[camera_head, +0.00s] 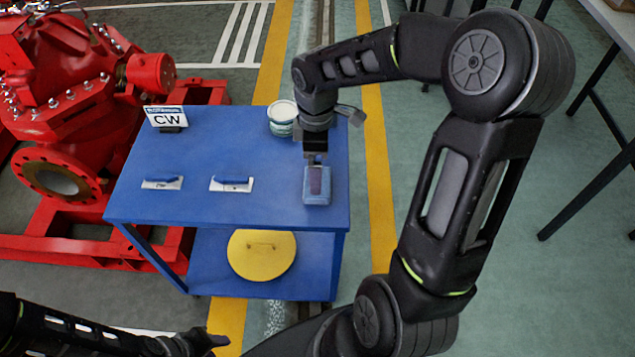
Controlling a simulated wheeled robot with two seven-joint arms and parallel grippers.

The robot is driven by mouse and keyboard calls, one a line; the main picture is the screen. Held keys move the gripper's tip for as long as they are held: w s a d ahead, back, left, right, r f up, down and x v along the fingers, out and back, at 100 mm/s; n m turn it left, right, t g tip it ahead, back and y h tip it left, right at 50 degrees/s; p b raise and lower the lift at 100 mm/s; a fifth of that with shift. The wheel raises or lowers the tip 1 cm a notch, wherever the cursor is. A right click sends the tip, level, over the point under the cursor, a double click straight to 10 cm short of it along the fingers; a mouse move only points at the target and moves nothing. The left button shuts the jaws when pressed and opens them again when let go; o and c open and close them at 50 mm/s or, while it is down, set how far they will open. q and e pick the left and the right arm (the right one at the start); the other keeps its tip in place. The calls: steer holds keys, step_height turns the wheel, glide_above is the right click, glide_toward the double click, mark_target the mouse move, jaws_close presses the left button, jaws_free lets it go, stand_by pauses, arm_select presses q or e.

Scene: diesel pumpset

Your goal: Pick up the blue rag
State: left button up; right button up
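The blue rag (317,199) is a small light-blue folded block near the right front corner of the blue table top. My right gripper (318,178) points down from above with its fingertips at the rag and covers part of it. I cannot tell whether its fingers are closed on the rag or only in front of it. The rag appears to be on the table. My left gripper (207,342) is low at the bottom of the view, dark and away from the table; its finger opening is not clear.
The blue table (200,205) also carries a CW sign (167,118), a white tub (282,118) close to my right wrist, and two blue-and-white items (162,183) (231,184). A yellow disc (262,255) lies on the lower shelf. A red pump (70,130) stands left.

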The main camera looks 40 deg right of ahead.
steer(key=shift+f, duration=0.85)
steer(key=shift+s+d+f, duration=0.1)
steer(key=shift+f, duration=2.55)
steer(key=shift+c, duration=0.6)
steer(key=c, duration=1.1)
steer(key=shift+r, duration=0.1)
step_height(320, 180, up, 10)
